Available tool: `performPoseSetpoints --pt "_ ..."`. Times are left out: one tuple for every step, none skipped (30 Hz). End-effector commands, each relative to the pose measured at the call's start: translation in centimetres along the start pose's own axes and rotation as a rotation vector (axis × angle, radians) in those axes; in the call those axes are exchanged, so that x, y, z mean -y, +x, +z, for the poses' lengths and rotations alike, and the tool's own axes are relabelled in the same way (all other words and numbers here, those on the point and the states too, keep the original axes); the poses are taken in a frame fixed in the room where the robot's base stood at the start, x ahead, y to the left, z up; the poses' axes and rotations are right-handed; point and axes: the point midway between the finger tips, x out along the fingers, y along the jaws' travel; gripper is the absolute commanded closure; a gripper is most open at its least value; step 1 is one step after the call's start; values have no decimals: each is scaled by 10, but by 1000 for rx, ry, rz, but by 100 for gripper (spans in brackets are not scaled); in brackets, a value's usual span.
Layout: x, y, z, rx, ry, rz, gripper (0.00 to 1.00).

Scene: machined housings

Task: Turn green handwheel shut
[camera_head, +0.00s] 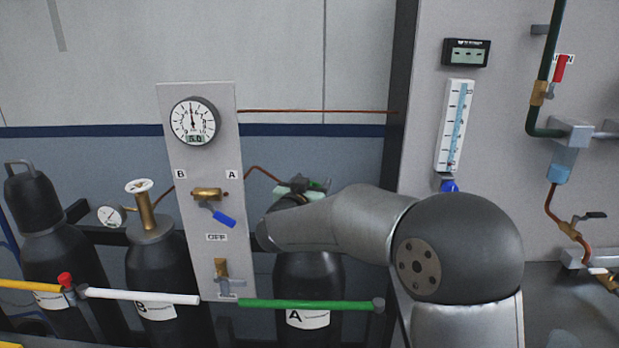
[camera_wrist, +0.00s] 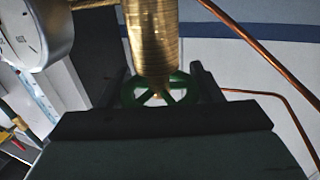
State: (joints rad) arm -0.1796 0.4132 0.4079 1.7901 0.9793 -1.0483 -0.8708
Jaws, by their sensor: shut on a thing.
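The green handwheel (camera_wrist: 167,94) shows in the wrist view as a spoked ring beneath a vertical brass valve body (camera_wrist: 152,40). My gripper (camera_wrist: 163,88) has a dark finger on each side of the wheel and is shut on it. In the head view my gripper (camera_head: 300,186) is at the top of the black cylinder labelled A (camera_head: 308,270), behind my arm. Only a little green shows there, and the wheel is mostly hidden. How far the wheel is turned cannot be told.
A grey panel (camera_head: 205,130) with a dial gauge (camera_head: 194,122) and blue lever (camera_head: 223,218) stands left of my gripper. A green horizontal bar (camera_head: 300,304) crosses in front of cylinder A. Cylinder B (camera_head: 160,265) has a white handwheel (camera_head: 139,186). Copper tubing (camera_wrist: 268,95) runs close by.

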Motion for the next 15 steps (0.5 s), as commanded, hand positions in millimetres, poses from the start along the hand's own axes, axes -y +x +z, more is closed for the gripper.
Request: performPoseSetpoints --pt "2 -1 -3 1 -1 29 64" --pt "2 -1 -2 2 -2 49 64" --pt "1 0 -2 1 -2 75 64" --pt "0 -1 -2 1 -1 93 64" --pt "0 0 -2 1 -1 109 64" --pt "-1 0 -2 1 -1 131 64" --pt "-1 0 -1 1 -1 144 64" --pt "-2 0 -1 0 -2 158 64" --pt "-2 0 -1 1 -1 174 64" --pt "-2 0 -1 0 -1 183 64" --pt "-2 0 -1 0 -1 193 64" --pt "-3 0 -1 0 0 204 64" --pt "-3 0 0 1 0 211 64" --pt "-3 0 0 0 0 217 64" --pt "-4 0 0 0 0 225 64"
